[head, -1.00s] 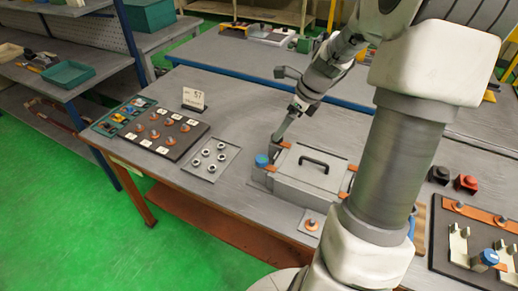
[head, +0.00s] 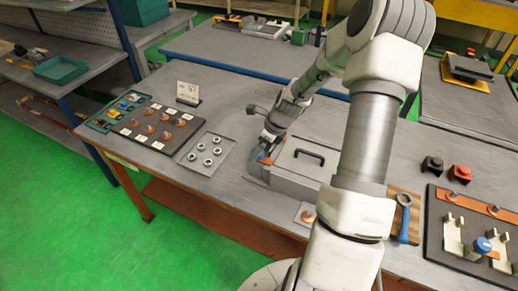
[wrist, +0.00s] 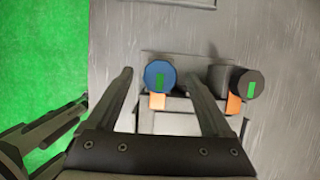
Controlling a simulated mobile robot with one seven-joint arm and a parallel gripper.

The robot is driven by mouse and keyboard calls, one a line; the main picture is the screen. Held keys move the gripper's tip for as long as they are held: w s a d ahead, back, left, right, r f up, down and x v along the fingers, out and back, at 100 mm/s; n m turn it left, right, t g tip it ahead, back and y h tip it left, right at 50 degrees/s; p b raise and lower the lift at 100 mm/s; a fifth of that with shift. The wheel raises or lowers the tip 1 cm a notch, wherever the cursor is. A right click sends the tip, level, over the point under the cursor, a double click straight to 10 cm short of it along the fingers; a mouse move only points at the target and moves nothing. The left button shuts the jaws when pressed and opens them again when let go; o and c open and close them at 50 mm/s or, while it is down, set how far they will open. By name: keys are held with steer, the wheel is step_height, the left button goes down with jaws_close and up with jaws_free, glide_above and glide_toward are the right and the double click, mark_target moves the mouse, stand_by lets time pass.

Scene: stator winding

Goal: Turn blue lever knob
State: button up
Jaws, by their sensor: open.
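The blue lever knob (wrist: 160,74) has a round top with a green mark and an orange lever (wrist: 157,101) pointing toward the bottom of the wrist view. My gripper (wrist: 159,76) is open, with one finger on each side of the knob and a gap on both sides. In the head view my gripper (head: 265,148) is over the left back corner of the grey box (head: 290,185) and mostly hides the knob. I cannot tell the height of the fingertips relative to the knob.
A black knob (wrist: 246,84) with a green mark and its own orange lever stands right of my right finger. The box has a black handle (head: 309,155). A tray of metal rings (head: 208,150) lies to the left. Another blue knob (head: 482,245) is on the right fixture.

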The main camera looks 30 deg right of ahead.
steer(key=shift+w+f, duration=0.1)
steer(key=shift+f, duration=0.1)
jaws_close()
stand_by(0.4)
